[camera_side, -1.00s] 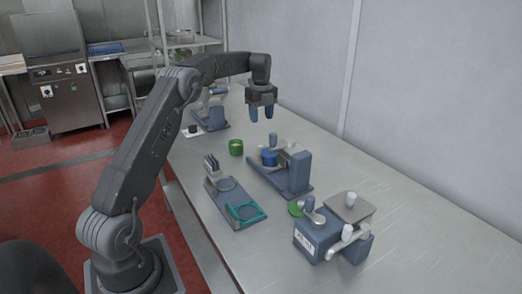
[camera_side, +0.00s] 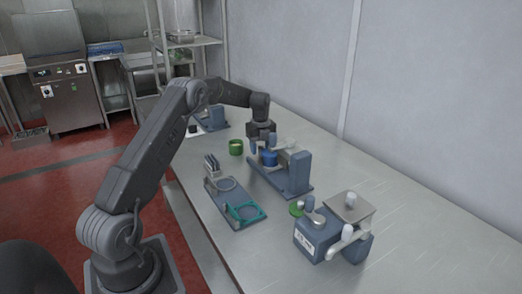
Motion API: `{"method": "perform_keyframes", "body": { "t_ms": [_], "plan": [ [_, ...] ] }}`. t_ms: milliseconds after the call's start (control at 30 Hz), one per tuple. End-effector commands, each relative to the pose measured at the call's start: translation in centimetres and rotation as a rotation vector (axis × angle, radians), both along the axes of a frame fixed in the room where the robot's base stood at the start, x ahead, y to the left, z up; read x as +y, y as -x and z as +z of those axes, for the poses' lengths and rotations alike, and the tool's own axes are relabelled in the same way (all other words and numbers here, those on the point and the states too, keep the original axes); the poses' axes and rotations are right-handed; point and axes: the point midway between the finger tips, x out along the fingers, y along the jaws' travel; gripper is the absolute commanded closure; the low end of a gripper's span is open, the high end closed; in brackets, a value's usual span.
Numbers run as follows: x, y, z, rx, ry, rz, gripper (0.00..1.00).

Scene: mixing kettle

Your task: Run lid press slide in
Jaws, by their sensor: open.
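A blue-grey press (camera_side: 297,174) with a flat base and an upright block stands in the middle of the table; I take it to be the lid press. A round blue piece (camera_side: 269,158) sits at the left part of its base. My gripper (camera_side: 262,144) points down just above and behind the blue piece, at the press's left end. Its fingers are apart. The press's pale arm and small knob are partly hidden by my gripper, and I cannot tell whether a finger touches them.
A green cup (camera_side: 236,147) stands left of the press. A flat fixture with a teal ring (camera_side: 246,212) lies in front. A blue-grey box machine (camera_side: 322,237) with a pale lever stands at the right, a green disc (camera_side: 296,209) beside it. Another device (camera_side: 215,118) stands behind. The table's right end is clear.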

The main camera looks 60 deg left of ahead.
Motion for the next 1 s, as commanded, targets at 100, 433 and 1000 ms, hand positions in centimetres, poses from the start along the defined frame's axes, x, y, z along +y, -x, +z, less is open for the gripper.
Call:
{"method": "perform_keyframes", "body": {
  "t_ms": [100,433,1000],
  "plan": [
    [-0.02,0.02,-0.87,0.001,0.001,0.0,0.5],
    [-0.02,0.02,-1.09,0.0,0.0,0.0,0.51],
    [0.0,0.02,-1.05,0.0,0.0,0.0,1.0]
  ]
}}
